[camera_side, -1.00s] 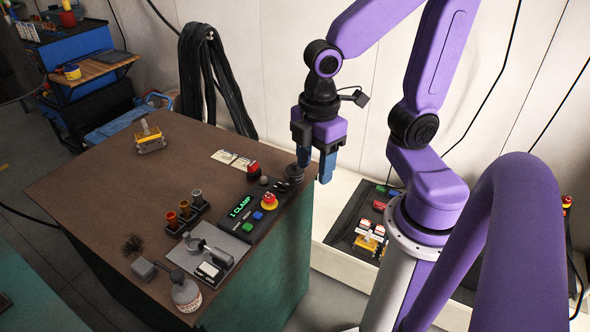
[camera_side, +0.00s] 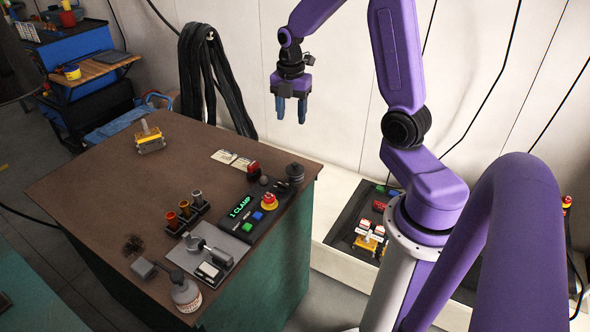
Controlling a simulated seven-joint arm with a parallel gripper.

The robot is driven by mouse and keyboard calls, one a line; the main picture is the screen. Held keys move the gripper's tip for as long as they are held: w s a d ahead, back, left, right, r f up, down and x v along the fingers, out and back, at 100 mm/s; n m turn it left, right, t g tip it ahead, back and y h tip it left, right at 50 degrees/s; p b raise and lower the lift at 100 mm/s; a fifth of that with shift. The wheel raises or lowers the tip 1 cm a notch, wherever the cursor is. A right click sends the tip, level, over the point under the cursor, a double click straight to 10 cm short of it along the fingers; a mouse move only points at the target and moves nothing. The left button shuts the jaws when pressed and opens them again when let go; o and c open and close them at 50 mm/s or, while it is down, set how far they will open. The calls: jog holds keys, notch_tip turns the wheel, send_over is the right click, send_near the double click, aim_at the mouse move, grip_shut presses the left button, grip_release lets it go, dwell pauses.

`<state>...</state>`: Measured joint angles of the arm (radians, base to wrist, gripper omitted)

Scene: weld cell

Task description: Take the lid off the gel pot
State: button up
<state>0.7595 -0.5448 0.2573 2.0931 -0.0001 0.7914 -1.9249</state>
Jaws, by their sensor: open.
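A dark round, short cylinder with a small knob on top (camera_side: 295,172) stands at the table's right corner, beside the control panel. It looks like a lidded pot or a loose lid; I cannot tell which. A pale, labelled jar with a dark cap (camera_side: 187,296) stands at the table's front edge; it may also be the gel pot. My gripper (camera_side: 291,118) is open and empty, fingers pointing down. It hangs in the air above and behind the dark cylinder, apart from it, against the pale wall.
The control panel (camera_side: 247,222) reads "1 CLAMP" and has a red mushroom button (camera_side: 269,201). A rack of small cylinders (camera_side: 186,215), a grey plate (camera_side: 190,254) with a clamp-like tool, and a yellow block (camera_side: 150,140) sit on the brown table (camera_side: 95,195). Its middle is clear.

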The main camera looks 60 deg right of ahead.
send_over(295, 163)
jog(key=f, duration=0.8)
jog(key=a+f, duration=0.1)
jog(key=f, duration=0.3)
jog(key=shift+f, duration=0.2)
jog(key=shift+d+f, duration=0.2)
jog(key=shift+f, duration=1.1)
jog(key=shift+d+f, duration=0.2)
jog(key=shift+f, duration=1.1)
grip_shut()
